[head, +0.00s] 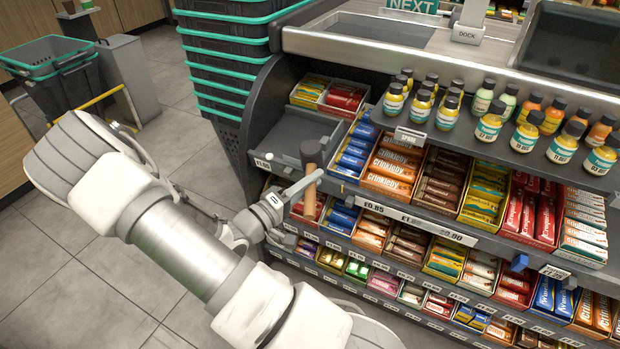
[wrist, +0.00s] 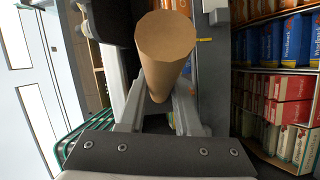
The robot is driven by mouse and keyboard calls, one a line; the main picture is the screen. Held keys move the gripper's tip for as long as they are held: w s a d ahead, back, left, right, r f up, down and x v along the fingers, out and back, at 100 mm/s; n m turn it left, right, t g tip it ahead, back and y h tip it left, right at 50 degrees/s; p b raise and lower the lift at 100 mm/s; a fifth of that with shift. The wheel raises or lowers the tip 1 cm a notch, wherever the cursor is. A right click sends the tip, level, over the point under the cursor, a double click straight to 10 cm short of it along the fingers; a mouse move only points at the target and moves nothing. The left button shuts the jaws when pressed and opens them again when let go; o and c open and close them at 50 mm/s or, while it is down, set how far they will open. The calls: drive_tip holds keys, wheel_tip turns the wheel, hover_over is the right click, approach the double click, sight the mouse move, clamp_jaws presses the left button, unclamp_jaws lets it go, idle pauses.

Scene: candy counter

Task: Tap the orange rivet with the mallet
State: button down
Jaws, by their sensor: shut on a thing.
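My gripper (head: 306,186) is shut on the mallet (head: 310,154), which stands roughly upright in front of the left end of the candy shelves. The mallet's darker brown upper part is above my fingers and its light wooden part is below them. In the wrist view the mallet (wrist: 165,42) shows as a tan wooden cylinder, its round end towards the camera, between the two fingers (wrist: 158,108). I cannot make out the orange rivet for certain in either view.
A grey shelf tray (head: 290,130) lies just behind the mallet. Candy boxes (head: 390,165) fill the shelves to the right, with several bottles (head: 490,122) above. Stacked green-rimmed baskets (head: 215,65) stand to the left.

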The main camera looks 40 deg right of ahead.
drive_tip(key=shift+f, duration=0.15)
drive_tip(key=r+p, duration=0.2)
drive_tip(key=r, duration=0.1)
drive_tip(key=a+r+p, duration=0.1)
drive_tip(key=r+p, duration=0.4)
drive_tip(key=r, duration=0.2)
drive_tip(key=shift+s+a+p, duration=0.25)
drive_tip(key=shift+s+p, duration=0.05)
drive_tip(key=shift+s+a+r+p, duration=0.1)
drive_tip(key=shift+a+r+p, duration=0.05)
drive_tip(key=shift+r+p, duration=0.75)
drive_tip(key=shift+s+a+r+p, duration=0.15)
drive_tip(key=shift+r+p, duration=0.4)
drive_tip(key=shift+r, duration=0.5)
drive_tip(key=shift+w, duration=0.1)
